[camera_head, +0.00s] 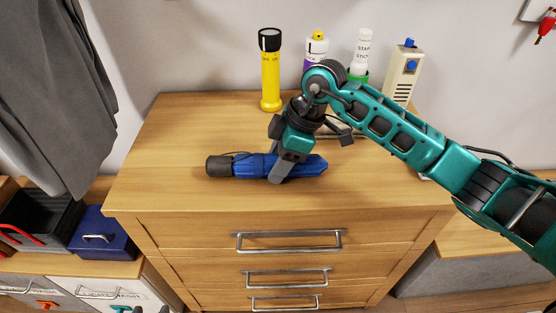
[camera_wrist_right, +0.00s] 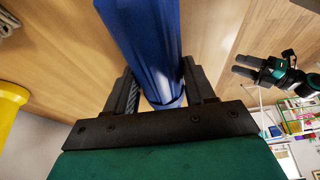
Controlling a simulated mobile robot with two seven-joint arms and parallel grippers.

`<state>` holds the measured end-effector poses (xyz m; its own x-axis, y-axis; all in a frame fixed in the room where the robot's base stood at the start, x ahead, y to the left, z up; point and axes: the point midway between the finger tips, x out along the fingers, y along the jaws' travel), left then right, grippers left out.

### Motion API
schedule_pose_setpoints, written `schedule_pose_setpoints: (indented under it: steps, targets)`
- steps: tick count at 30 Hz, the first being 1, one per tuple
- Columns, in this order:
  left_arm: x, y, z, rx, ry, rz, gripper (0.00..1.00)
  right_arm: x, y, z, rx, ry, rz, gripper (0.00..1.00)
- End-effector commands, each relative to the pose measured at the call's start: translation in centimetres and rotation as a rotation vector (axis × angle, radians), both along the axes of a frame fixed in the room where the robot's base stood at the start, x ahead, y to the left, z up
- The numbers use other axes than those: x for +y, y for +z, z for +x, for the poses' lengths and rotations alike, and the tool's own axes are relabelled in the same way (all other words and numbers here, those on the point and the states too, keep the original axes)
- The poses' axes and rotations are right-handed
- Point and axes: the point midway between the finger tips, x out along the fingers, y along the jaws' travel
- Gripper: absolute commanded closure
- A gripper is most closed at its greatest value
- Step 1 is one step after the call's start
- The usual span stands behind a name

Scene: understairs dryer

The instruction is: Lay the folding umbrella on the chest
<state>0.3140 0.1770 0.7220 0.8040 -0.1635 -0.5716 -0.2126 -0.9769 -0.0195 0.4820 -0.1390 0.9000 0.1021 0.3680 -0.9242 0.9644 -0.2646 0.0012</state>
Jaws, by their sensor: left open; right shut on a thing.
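The blue folding umbrella (camera_head: 248,165) with a dark handle end lies level, left to right, over the front part of the wooden chest's top (camera_head: 160,135). I cannot tell for sure whether it touches the wood. My right gripper (camera_head: 278,176) reaches down from above and is shut around the umbrella's blue body, right of its middle. In the right wrist view the blue umbrella (camera_wrist_right: 145,45) runs between the two dark fingers. My left gripper (camera_wrist_right: 240,64) shows at the right of the right wrist view, open and empty, away from the umbrella.
The top's left side is clear. A blue box (camera_head: 103,234) and grey cloth (camera_head: 55,90) are left.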

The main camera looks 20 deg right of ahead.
Motion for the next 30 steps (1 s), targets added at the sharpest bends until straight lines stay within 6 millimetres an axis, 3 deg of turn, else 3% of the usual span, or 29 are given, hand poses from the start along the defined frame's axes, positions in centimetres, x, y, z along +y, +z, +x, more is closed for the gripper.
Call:
schedule_pose_setpoints:
  steps: [9,10,18,26,30]
  targets:
    - [0.0,0.2,0.4,-0.008,0.001,0.000,0.53,0.0,-0.1,0.1,-0.004,0.000,0.002,0.88]
    - [0.0,0.2,0.4,-0.008,0.001,0.000,0.53,0.0,-0.3,0.0,-0.002,0.000,0.000,0.45]
    - [0.0,0.2,0.4,-0.008,0.001,0.000,0.53,0.0,-0.2,0.0,-0.002,0.000,0.000,0.20]
    - [0.1,0.2,0.3,-0.006,0.001,0.001,0.53,0.0,0.0,0.1,-0.003,0.000,0.001,0.20]
    - [0.1,0.3,0.1,-0.002,0.000,0.001,0.53,-0.5,1.3,0.0,-0.005,-0.002,0.001,0.20]
